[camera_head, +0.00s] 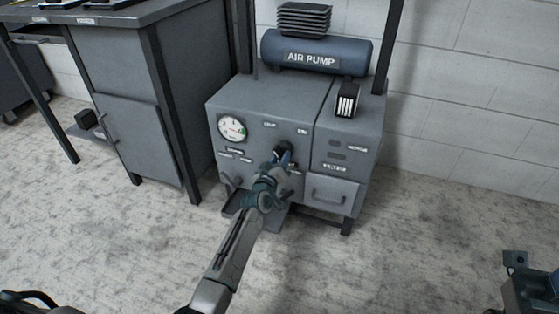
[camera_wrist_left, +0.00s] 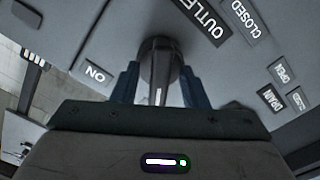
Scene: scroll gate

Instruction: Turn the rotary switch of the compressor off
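The grey compressor (camera_head: 262,108) stands against the wall, with a round gauge on its front panel. Its dark rotary switch (camera_wrist_left: 158,64) shows in the left wrist view, with a white mark on it and an "ON" label to its left. My left gripper (camera_head: 283,155) is at the front panel in the head view. In the left wrist view the fingers of my left gripper (camera_wrist_left: 160,84) stand apart on either side of the switch, with narrow gaps near the handle; contact at the tips cannot be made out. In the head view the gripper partly hides the switch.
A blue "AIR PUMP" tank (camera_head: 316,54) lies on top of the compressor. A dark block with white bars (camera_head: 347,100) is on its right side. A grey workbench (camera_head: 120,98) stands to the left.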

